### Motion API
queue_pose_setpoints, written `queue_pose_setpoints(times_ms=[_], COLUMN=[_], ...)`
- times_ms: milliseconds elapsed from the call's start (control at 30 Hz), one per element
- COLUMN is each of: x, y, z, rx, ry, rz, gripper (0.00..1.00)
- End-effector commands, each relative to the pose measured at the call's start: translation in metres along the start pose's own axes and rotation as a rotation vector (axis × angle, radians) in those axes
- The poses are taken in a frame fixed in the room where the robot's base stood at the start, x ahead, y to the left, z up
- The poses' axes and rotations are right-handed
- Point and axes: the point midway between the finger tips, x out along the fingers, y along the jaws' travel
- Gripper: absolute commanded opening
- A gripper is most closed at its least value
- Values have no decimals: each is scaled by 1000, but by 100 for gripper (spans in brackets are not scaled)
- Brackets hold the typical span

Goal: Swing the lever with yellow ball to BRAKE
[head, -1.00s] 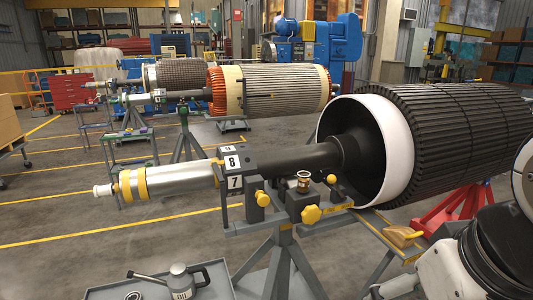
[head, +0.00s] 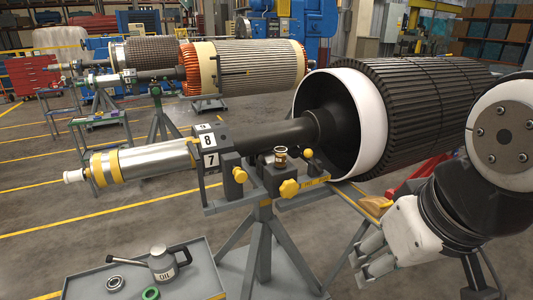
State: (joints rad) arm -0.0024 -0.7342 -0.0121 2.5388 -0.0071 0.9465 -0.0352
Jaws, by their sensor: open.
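A small yellow ball (head: 308,154) tops a short lever on the bearing block of the near rotor stand (head: 262,195). It stands just right of a brass cup and in front of the dark shaft. A yellow strip (head: 314,182) lies on the stand below it; its lettering is too small to read. My gripper (head: 362,262) is open and empty at the lower right. It is lower than the ball, to its right, and apart from the stand's top.
Yellow knobs (head: 289,188) project from the stand. The large black rotor (head: 405,110) with its white ring fills the right. A grey tray (head: 190,262) with an oil can (head: 163,264) and rings stands at lower left. Other rotors stand behind.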

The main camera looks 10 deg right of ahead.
Motion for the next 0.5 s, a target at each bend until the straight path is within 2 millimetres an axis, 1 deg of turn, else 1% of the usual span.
queue_pose_setpoints(times_ms=[33, 67, 100, 133, 167, 300, 500], x=[12, 19, 29, 37, 45, 87, 141], y=[0, 0, 0, 0, 0, 2, 8], z=[-9, -16, -27, -37, -47, -96, -162], rx=[-23, -41, -71, -95, -122, -259, -449], ry=[15, 30, 53, 74, 96, 212, 374], rz=[-5, -7, -10, -12, -13, -3, 60], gripper=[24, 18, 9, 2, 0, 0, 0])
